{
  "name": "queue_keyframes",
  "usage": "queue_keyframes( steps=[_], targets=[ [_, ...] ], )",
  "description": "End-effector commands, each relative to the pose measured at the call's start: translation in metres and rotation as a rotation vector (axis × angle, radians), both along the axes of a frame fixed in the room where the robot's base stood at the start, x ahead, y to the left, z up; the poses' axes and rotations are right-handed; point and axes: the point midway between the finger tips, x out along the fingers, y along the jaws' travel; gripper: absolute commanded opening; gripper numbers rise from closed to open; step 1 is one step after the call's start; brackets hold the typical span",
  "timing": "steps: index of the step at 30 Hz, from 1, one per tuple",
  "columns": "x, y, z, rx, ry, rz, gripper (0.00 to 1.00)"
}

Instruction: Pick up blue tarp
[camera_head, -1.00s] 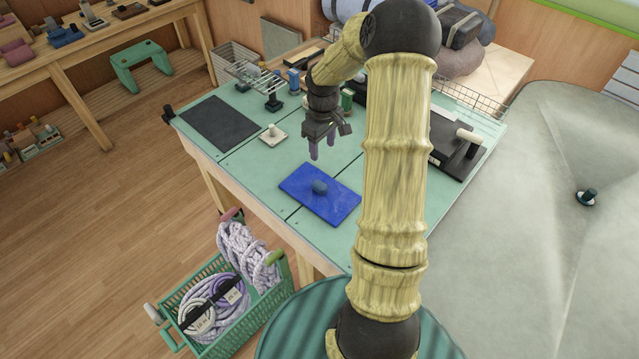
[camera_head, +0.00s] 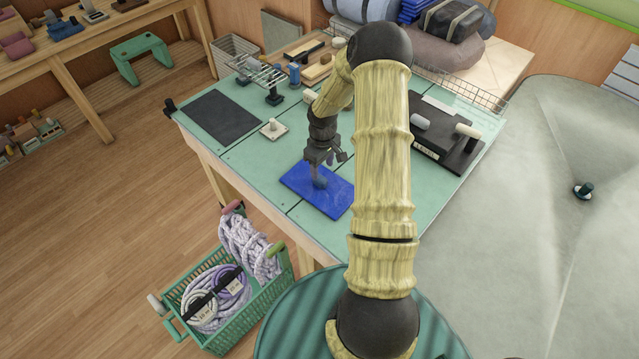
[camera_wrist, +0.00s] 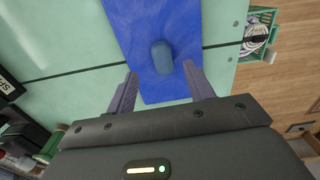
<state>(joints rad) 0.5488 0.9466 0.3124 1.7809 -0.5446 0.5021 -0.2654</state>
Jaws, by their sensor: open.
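The blue tarp (camera_head: 312,193) lies as a flat folded rectangle on the green work table. It also shows in the wrist view (camera_wrist: 150,25), running up from between my fingers. A darker blue rounded knob or lump (camera_wrist: 162,57) sits on its middle. My gripper (camera_head: 319,180) points down just over the tarp and hides part of its knob in the head view. In the wrist view my gripper (camera_wrist: 160,82) is open, with its two purple fingers apart on either side of the knob. I cannot tell whether the fingertips touch the tarp.
The green table (camera_head: 240,158) has a dark mat (camera_head: 222,117), a small white-based knob (camera_head: 271,130) and a black device (camera_head: 445,150) around the tarp. A green crate (camera_head: 265,297) with coiled ropes stands on the floor by the table's front edge.

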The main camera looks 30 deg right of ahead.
Motion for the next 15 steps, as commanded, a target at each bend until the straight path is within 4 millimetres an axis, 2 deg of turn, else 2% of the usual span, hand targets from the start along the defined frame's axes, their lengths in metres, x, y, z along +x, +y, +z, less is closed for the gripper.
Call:
queue_keyframes(
  steps=[4,15],
  targets=[
    [0.0,0.0,-0.013,0.0,0.0,0.0,0.53],
    [0.0,0.0,-0.015,-0.001,-0.001,-0.001,0.53]
  ],
)
